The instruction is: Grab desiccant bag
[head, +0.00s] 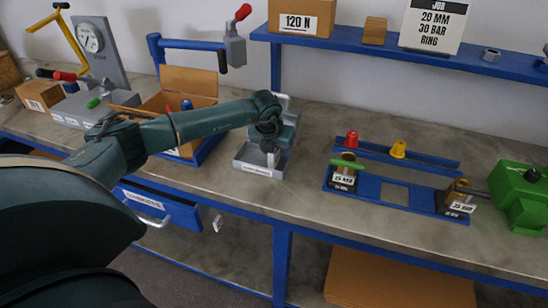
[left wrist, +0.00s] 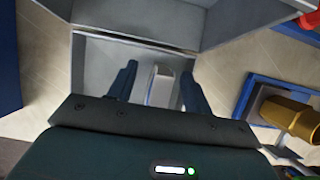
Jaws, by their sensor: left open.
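A pale grey-white packet (left wrist: 160,88), which looks like the desiccant bag, stands in the grey metal dispenser in the left wrist view. The dispenser (left wrist: 95,92) has a low tray with a label on its front; it also shows on the bench in the head view (head: 248,166). My left gripper (left wrist: 158,72) is open, with one finger on each side of the packet. A gap shows between the packet and each finger. In the head view my left gripper (head: 268,146) reaches down into the dispenser and hides the packet. My right gripper is not in view.
A blue rack (head: 397,192) with labelled brass fittings stands right of the dispenser, and a green device (head: 520,198) at the far right. An open-topped cardboard box (head: 190,80) stands to the left. A blue drawer (head: 165,210) juts out below. A shelf (head: 400,55) runs above.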

